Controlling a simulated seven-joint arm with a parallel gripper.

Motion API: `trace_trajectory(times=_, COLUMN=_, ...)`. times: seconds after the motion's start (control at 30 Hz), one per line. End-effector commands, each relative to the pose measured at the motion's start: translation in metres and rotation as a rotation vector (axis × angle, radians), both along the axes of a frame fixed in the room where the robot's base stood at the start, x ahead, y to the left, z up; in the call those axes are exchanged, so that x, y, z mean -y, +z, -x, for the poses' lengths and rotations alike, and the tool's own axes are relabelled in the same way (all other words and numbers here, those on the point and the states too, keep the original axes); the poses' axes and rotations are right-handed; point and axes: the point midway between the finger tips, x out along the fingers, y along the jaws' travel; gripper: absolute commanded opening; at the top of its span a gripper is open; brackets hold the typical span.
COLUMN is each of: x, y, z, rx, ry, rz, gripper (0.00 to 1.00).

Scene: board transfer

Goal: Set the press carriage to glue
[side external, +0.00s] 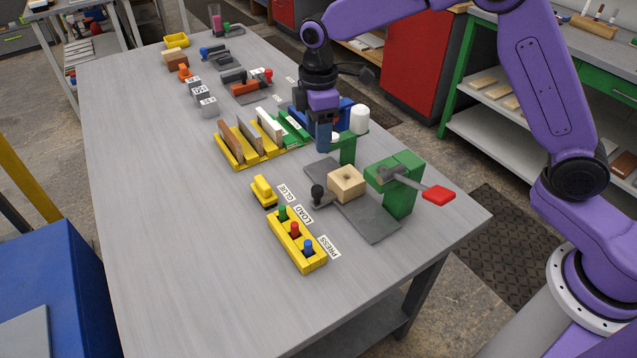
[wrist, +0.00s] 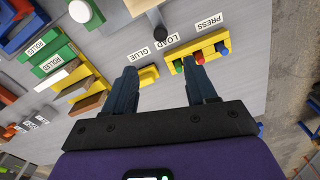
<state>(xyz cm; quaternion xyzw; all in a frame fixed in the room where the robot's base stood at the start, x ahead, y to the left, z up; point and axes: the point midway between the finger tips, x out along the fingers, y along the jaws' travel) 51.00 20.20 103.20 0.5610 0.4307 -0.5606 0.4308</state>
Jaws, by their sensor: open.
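The press carriage carries a wooden block (side external: 346,183) with a hole in its top, on a dark grey track plate (side external: 375,222). Its black knob (side external: 317,193) sticks out at the left, and shows at the top of the wrist view (wrist: 160,31). The knob lines up with the LOAD label (wrist: 167,41), between GLUE (wrist: 138,55) and PRESS (wrist: 209,21). My gripper (side external: 323,150) is above the table, behind the carriage in the side view, apart from the knob. In the wrist view its fingers (wrist: 160,68) are apart with nothing between them.
A green post (side external: 348,150) with a white bottle (side external: 359,120) stands behind. A yellow holder (side external: 312,264) with coloured pegs and a yellow rack (side external: 228,158) of boards flank the area. The table's left side is clear.

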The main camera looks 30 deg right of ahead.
Motion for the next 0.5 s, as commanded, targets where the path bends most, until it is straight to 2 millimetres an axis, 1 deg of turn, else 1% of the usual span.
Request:
trace_trajectory(times=0.03, x=0.0, y=-0.011, z=0.001, rx=-0.005, ry=0.0, rz=0.003, gripper=0.56)
trace_trajectory(times=0.5, x=0.001, y=-0.099, z=0.002, rx=-0.004, ry=0.0, rz=0.003, gripper=0.56)
